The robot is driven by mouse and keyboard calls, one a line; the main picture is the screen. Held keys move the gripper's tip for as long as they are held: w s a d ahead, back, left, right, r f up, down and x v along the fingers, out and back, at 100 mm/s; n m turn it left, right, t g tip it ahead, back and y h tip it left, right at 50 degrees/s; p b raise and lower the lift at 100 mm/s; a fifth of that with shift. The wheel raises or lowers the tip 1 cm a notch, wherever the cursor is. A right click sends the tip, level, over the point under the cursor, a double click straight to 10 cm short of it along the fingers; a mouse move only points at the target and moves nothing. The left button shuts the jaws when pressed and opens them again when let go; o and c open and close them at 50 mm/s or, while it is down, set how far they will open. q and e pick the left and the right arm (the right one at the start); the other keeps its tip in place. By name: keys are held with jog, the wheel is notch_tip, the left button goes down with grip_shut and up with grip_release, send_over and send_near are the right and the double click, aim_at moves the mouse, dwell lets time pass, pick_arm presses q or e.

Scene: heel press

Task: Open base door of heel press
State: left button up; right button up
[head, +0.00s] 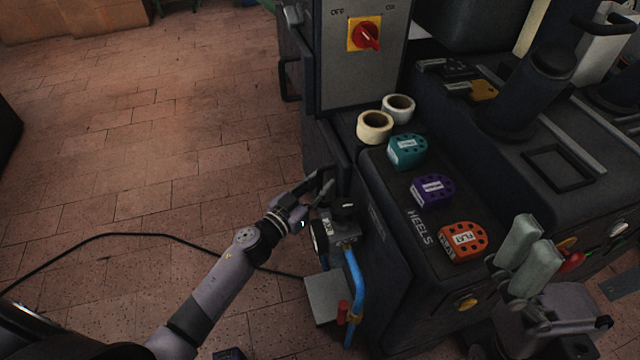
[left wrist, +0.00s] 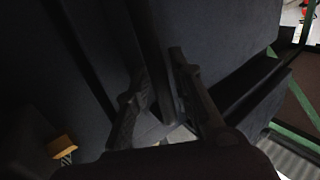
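The heel press is a dark machine whose front (head: 395,265) fills the middle and right of the head view. A dark upright panel (head: 328,152) at its left side, below the switch cabinet, looks like the base door. My left gripper (head: 322,188) is at the lower part of this panel. In the left wrist view, the left gripper (left wrist: 165,95) has its fingers apart, with the edge of a dark panel (left wrist: 205,45) running down between them. I cannot tell whether the fingers touch it. The view there is dark.
A regulator with a gauge (head: 322,235) and a blue hose (head: 355,280) sits just below my left gripper. Tape rolls (head: 375,127) and coloured heel blocks (head: 432,189) lie on top of the press. A black cable (head: 130,236) crosses the floor. The tiled floor (head: 150,140) at left is mostly clear.

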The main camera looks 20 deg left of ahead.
pick_arm(q)
jog(key=shift+c, duration=0.2)
grip_shut()
dwell(0.4)
